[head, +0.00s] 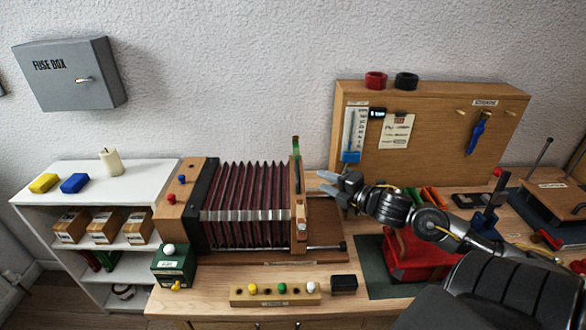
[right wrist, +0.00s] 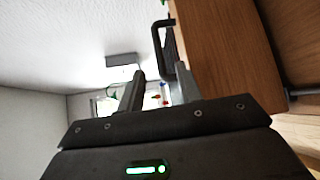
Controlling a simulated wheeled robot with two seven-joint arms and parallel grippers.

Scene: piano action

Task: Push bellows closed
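The bellows (head: 245,190) has dark maroon pleats and stands spread out on the bench. Its left end meets a wooden block with a black frame (head: 203,205). Its right end meets an upright wooden end board (head: 299,215). My right gripper (head: 322,183) is just right of that board, pointing left at it, with a small gap seeming to remain. In the right wrist view my right gripper (right wrist: 160,88) has its two fingers apart with nothing between them. A wooden panel (right wrist: 225,50) with a dark handle (right wrist: 158,45) fills the right of that view. My left gripper is out of view.
A wooden base with a metal rod (head: 325,246) runs right of the end board. A block with colored knobs (head: 275,294) and a small black box (head: 344,284) lie in front. A tool board (head: 430,105) stands behind, and a red box (head: 408,262) sits at right.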

